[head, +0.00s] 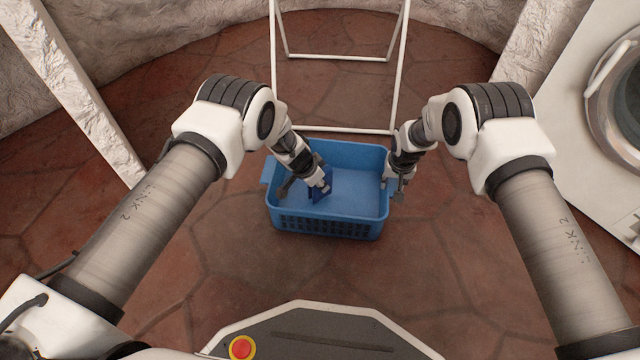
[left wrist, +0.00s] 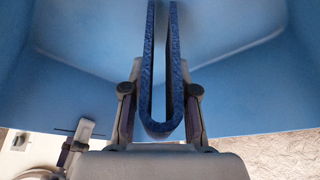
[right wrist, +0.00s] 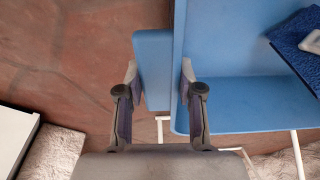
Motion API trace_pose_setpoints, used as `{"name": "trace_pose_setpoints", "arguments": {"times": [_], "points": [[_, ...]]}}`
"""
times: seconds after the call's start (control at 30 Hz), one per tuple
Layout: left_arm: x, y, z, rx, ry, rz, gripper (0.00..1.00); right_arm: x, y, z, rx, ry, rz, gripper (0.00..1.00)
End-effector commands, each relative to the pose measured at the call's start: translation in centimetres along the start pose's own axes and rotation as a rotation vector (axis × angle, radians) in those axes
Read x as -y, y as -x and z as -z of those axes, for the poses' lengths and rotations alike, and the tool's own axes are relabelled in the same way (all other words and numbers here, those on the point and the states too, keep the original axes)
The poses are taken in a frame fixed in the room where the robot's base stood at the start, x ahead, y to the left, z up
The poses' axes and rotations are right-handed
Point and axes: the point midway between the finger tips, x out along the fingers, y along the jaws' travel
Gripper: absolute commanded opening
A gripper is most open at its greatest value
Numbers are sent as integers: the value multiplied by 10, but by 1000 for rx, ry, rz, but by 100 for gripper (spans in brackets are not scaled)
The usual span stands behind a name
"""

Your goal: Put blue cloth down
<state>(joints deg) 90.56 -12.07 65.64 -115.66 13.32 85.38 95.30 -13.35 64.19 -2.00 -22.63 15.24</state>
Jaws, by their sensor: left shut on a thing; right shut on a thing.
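The blue cloth (head: 317,197) is dark blue and hangs folded in my left gripper (head: 323,187), inside the light blue basket (head: 325,226). In the left wrist view the cloth (left wrist: 149,75) forms a U between the shut fingers, with the basket behind it. I cannot tell whether it touches the basket's floor. My right gripper (head: 399,196) is at the basket's right side. In the right wrist view it is shut on the basket's rim handle (right wrist: 153,70), and part of the cloth (right wrist: 297,30) shows at the upper right.
A white tube frame (head: 331,129) stands just behind the basket. A white machine with a round door (head: 604,100) is at the right. The red-brown stone floor (head: 225,245) is clear around the basket's left and front.

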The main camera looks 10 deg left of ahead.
Motion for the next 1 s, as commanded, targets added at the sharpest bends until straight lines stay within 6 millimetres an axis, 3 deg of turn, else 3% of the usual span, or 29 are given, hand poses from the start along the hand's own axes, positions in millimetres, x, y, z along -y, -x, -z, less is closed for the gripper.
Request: {"name": "trace_pose_setpoints", "arguments": {"times": [0.07,0.4,0.43,0.47,0.5,0.83,1.0], "points": [[0,-8,-3,0,-1,0,0,0,0,0,1,1,0,0],[0,-12,-4,-1,0,1,0,0,-1,0,1,1,0,0],[0,-11,-4,-1,0,1,39,0,0,0,1,1,0,0],[0,-11,-4,-1,0,1,49,0,0,0,1,1,0,0],[0,-11,-4,-1,0,1,53,0,0,0,1,1,0,0],[0,-8,-2,-1,-2,1,53,0,0,0,1,0,0,0],[1,17,-2,-1,0,1,53,0,0,0,1,1,0,0]]}}
